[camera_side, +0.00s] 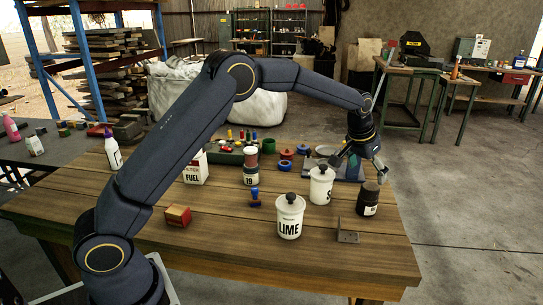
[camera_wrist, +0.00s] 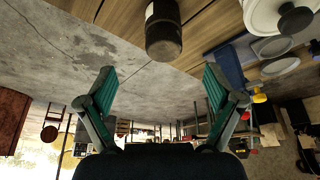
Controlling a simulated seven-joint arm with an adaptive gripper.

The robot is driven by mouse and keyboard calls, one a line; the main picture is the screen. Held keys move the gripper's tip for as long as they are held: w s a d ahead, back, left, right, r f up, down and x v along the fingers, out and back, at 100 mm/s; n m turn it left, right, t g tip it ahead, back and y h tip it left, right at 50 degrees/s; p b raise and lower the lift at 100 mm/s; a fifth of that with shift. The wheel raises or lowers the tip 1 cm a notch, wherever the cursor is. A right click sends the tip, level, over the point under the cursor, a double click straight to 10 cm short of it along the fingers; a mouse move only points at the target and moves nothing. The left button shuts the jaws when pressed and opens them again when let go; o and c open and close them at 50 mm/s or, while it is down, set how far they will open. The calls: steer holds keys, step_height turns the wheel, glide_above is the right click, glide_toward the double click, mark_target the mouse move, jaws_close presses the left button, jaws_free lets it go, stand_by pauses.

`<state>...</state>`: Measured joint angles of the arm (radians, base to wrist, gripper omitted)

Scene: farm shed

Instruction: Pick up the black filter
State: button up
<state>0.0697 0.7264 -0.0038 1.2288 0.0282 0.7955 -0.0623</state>
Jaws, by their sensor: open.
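The black filter (camera_side: 368,198) is a dark cylinder with a pale label, standing upright near the right edge of the wooden table (camera_side: 225,225). In the wrist view the filter (camera_wrist: 164,38) is at the top centre, in front of the gap between my fingers but apart from them.
A white lidded jar (camera_side: 321,187) stands just left of the filter. Another white jar marked LIME (camera_side: 290,219) and a small metal bracket (camera_side: 348,235) are nearer the front. A blue-grey piece (camera_side: 346,170) lies behind. Bare floor is to the right.

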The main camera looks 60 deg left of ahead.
mark_target(369, 187)
steer(key=x, duration=0.5)
steer(key=shift+w+a+f, duration=0.1)
steer(key=x, duration=0.5)
steer(key=shift+w+a, duration=0.25)
steer(key=c, duration=1.3)
steer(key=shift+c, duration=0.7)
